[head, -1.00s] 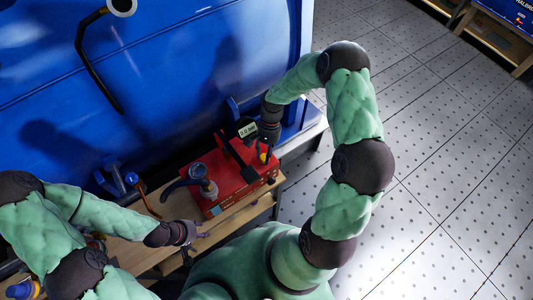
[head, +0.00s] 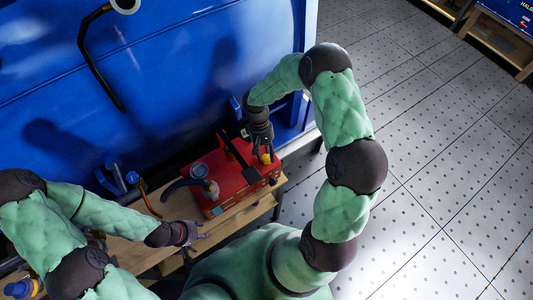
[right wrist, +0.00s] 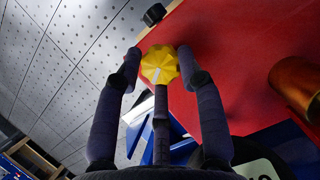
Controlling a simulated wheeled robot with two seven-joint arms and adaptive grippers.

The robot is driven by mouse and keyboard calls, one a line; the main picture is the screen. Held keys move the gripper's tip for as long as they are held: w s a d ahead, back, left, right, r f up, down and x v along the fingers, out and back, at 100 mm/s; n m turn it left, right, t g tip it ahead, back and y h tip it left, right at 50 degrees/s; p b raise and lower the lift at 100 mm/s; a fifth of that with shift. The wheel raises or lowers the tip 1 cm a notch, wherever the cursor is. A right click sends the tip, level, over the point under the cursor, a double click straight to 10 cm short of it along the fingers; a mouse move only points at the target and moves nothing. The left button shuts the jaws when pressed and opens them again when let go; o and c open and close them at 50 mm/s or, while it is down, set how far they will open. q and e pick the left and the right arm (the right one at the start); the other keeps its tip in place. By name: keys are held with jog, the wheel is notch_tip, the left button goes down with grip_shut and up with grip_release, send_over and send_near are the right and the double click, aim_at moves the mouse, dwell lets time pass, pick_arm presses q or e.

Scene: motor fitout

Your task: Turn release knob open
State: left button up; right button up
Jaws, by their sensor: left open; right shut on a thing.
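The release knob (right wrist: 160,64) is yellow and fluted, with a pale mark on its face, on the red box (head: 230,182). In the right wrist view the fingers of my right gripper (right wrist: 159,58) stand around it, and they are shut on it. In the head view my right gripper (head: 264,150) comes down over the box's right end, and the yellow knob (head: 266,158) shows just below its fingers. My left gripper (head: 202,237) is open and empty in front of the box, near the bench edge.
The red box stands on a wooden bench (head: 160,231) against a large blue panel (head: 170,65). A gauge-like fitting with a dark lever (head: 205,180) rises from its left part. A black knob (right wrist: 153,14) and a brass cylinder (right wrist: 298,85) are near the yellow knob.

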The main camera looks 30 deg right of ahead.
jog(key=shift+a, duration=0.1)
dwell(0.4)
jog(key=o, duration=1.1)
jog(key=shift+s+a+r, duration=0.1)
jog(key=shift+s, duration=0.05)
jog(key=shift+w+r, duration=0.2)
jog(key=shift+r, duration=0.05)
jog(key=v, duration=1.1)
jog(key=shift+r, duration=0.15)
jog(key=shift+w, duration=0.1)
